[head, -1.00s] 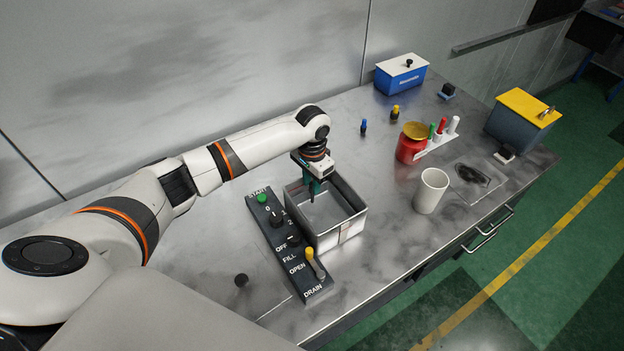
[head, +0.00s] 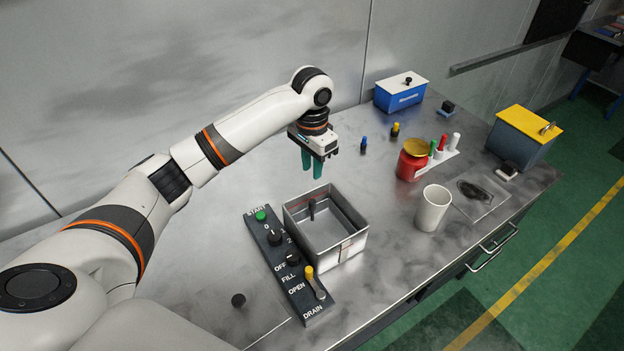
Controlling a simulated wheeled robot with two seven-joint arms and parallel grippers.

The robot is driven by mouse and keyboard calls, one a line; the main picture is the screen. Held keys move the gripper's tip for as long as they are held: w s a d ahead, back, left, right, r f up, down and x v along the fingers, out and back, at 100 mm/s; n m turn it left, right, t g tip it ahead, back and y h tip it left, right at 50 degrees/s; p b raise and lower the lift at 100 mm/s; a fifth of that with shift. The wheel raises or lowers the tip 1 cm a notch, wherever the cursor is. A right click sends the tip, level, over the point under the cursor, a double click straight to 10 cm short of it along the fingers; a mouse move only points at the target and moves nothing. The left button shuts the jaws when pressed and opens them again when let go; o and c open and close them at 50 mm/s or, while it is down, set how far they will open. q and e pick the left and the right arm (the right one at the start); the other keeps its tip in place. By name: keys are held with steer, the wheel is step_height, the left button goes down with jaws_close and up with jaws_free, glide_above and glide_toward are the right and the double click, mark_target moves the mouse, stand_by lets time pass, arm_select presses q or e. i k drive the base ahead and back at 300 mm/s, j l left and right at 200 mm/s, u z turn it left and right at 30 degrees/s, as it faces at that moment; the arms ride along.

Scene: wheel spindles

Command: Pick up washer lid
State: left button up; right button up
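The washer is an open-topped grey metal basin (head: 355,245) with a dark control panel (head: 290,272) along its left side. A small dark peg (head: 312,209) stands inside the basin. A black knob (head: 238,300) shows at the lower left on what looks like a flat metal lid lying on the table. The lid's outline blends into the tabletop. My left gripper (head: 312,172) is above the table behind the basin, pointing down. Its two teal fingers are apart with nothing between them. My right gripper is out of view.
To the right stand a white cup (head: 432,208), a red jar (head: 411,163) and a rack of markers (head: 438,160). A blue box (head: 400,95) and a yellow-lidded box (head: 522,140) are farther back. The table left of the panel is mostly clear.

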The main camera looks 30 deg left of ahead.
mark_target(240, 307)
steer(key=k+l, duration=0.5)
steer(key=k, duration=0.2)
steer(key=k+l, duration=0.5)
steer(key=k, duration=0.15)
